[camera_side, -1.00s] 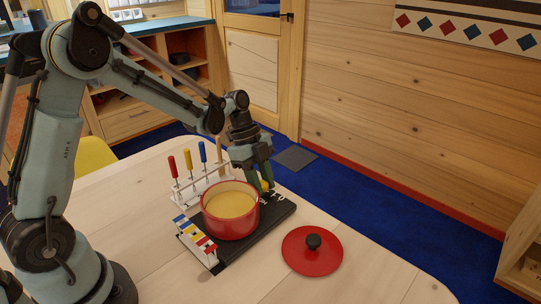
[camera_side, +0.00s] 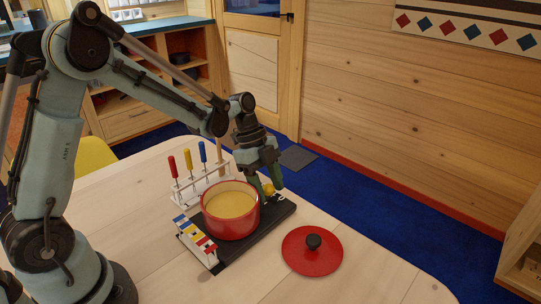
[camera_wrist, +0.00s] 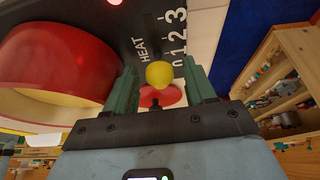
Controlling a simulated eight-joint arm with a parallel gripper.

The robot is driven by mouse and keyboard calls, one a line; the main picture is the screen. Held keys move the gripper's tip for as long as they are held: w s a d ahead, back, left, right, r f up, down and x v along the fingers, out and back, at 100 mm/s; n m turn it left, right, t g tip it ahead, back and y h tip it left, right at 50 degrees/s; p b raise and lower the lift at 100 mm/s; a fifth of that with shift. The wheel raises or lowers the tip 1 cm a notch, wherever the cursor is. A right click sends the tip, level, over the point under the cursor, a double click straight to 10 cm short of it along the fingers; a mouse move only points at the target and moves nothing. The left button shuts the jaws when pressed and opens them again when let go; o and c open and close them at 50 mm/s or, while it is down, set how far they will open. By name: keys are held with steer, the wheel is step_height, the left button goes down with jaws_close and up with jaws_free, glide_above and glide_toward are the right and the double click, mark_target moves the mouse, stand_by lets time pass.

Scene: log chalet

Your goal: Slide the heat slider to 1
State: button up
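The heat slider's yellow knob (camera_wrist: 160,74) stands on the black hob plate (camera_wrist: 110,22), beside the 0 end of the white HEAT scale 0 to 3. In the side view the knob (camera_side: 268,190) shows between the fingers, right of the red pot. My gripper (camera_wrist: 160,80) is open, with one green finger on each side of the knob and gaps to both. In the side view my gripper (camera_side: 264,183) is low over the plate's far end. I cannot tell the fingertips' exact height.
A red pot (camera_side: 230,220) of yellow liquid stands on the plate close to my gripper. A rack (camera_side: 205,181) with several coloured forks is behind it, a striped holder (camera_side: 196,243) in front. A red lid (camera_side: 312,251) lies right. The table right of the plate is otherwise clear.

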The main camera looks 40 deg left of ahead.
mark_target(265, 186)
steer(key=shift+r, duration=3)
steer(key=shift+s+r+n, duration=0.25)
steer(key=shift+r+n, duration=0.1)
steer(key=shift+n, duration=0.05)
steer(key=s+a+r+n+t+y, duration=0.1)
steer(key=s+r+n+t+y, duration=0.1)
steer(key=s+n, duration=0.4)
steer(key=s+a+r+n+t+y, duration=0.1)
steer(key=s+n+t, duration=0.4)
steer(key=n, duration=0.6)
steer(key=shift+s+a+r+y, duration=0.35)
steer(key=shift+s+y, duration=0.1)
steer(key=shift+y, duration=0.35)
